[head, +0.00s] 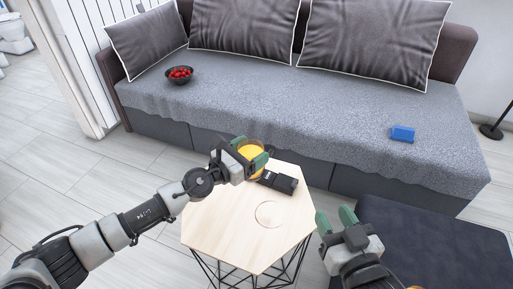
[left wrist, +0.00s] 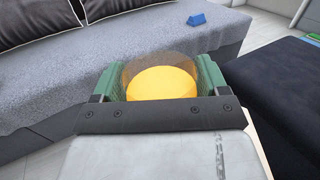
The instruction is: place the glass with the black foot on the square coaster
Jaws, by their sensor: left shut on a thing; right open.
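My left gripper (head: 249,154) is shut on a glass (head: 251,150) with orange-yellow liquid, over the far left part of the hexagonal wooden table (head: 225,225). In the left wrist view the glass (left wrist: 162,83) sits between the green fingers, seen from above. Its foot is hidden, so I cannot tell its colour. A thin round outline (head: 268,214) lies on the table; I make out no square coaster. My right gripper (head: 335,218) is open and empty, right of the table.
A black object (head: 279,181) lies on the table close to the held glass. The grey sofa (head: 300,108) behind bears a bowl of red fruit (head: 179,75) and a blue block (head: 402,133). A dark ottoman (head: 440,240) stands at the right.

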